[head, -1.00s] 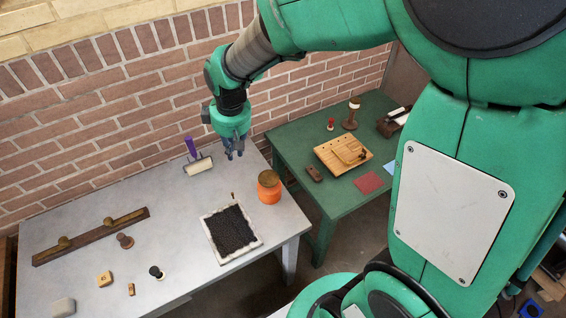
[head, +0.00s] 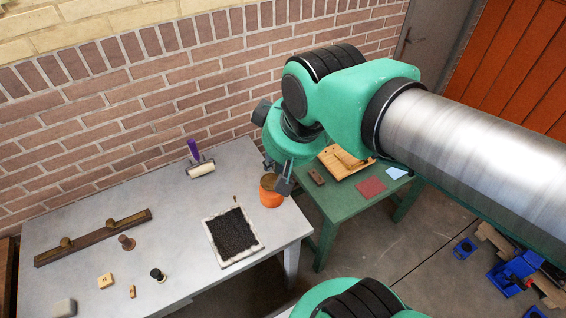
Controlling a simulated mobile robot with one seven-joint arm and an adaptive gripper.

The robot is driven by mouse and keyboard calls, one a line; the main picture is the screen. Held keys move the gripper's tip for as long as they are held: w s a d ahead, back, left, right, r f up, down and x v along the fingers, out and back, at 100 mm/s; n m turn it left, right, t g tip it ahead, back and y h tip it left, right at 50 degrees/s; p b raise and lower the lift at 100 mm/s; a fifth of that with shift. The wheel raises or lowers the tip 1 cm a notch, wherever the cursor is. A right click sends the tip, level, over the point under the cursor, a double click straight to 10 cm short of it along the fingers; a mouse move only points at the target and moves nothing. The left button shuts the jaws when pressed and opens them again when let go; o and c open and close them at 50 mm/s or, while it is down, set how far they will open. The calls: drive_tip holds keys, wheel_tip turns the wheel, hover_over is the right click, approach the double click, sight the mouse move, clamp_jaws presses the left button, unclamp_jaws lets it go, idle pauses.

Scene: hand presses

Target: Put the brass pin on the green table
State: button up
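A small upright brass-coloured piece, which looks like the brass pin (head: 235,198), stands on the grey table (head: 185,226) just behind the black-filled tray. It is too small to make out in detail. The green table (head: 331,205) stands to the right and lower, partly hidden by my arm. My gripper (head: 276,172) hangs in front of the orange jar's top in the picture, right of the pin and apart from it. Its dark fingers look spread, with nothing visible between them.
The orange jar (head: 269,197) and the black-filled tray (head: 233,236) flank the pin. A purple-handled roller (head: 198,162) lies behind. The green table holds a wooden board (head: 340,163), a brown block (head: 316,178), a red sheet (head: 371,188) and a blue sheet (head: 397,173). Its front left corner is bare.

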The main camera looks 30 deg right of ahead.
drive_tip(key=s, duration=0.3)
drive_tip(key=shift+s+d+r+m, duration=0.15)
drive_tip(key=shift+r+m, duration=0.15)
drive_tip(key=shift+m, duration=0.1)
drive_tip(key=o, duration=0.4)
